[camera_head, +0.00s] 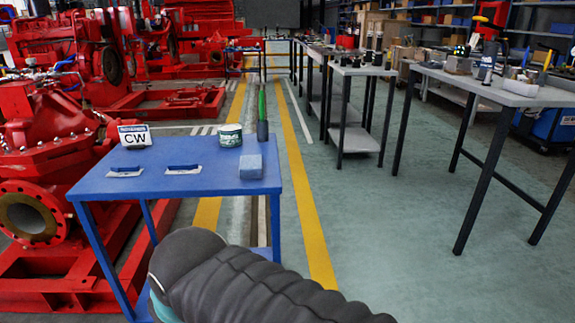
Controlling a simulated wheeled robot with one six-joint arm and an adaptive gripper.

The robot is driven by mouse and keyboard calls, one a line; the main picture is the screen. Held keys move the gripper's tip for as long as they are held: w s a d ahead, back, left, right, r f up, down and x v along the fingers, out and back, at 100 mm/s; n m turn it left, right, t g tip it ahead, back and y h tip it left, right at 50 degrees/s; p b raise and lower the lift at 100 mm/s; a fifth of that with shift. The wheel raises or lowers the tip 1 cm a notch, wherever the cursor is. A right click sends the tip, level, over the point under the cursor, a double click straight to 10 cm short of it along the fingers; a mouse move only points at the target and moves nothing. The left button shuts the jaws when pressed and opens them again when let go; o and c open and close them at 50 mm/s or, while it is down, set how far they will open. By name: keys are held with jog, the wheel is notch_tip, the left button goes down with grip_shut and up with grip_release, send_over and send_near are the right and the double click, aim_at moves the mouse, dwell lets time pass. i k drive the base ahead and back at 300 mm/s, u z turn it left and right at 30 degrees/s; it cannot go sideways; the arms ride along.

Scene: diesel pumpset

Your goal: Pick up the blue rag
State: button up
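A blue rag (251,166), folded into a small light-blue block, lies on the blue table (225,186) near its right front edge. It is just in front of a white and green can and looks fully uncovered. A dark, ribbed part of my arm fills the bottom middle of the view, below and in front of the table. My gripper is not visible, so I cannot see whether it is open or holds anything.
The table also holds a white CW sign (134,136), two flat blue-handled items (183,169), the can (230,135) and a green-handled brush (262,120). Red pump machinery (60,150) stands close on the left. Grey workbenches (490,85) stand right; the floor between is clear.

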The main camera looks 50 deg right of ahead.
aim_at(250, 167)
jog(key=z, duration=1.2)
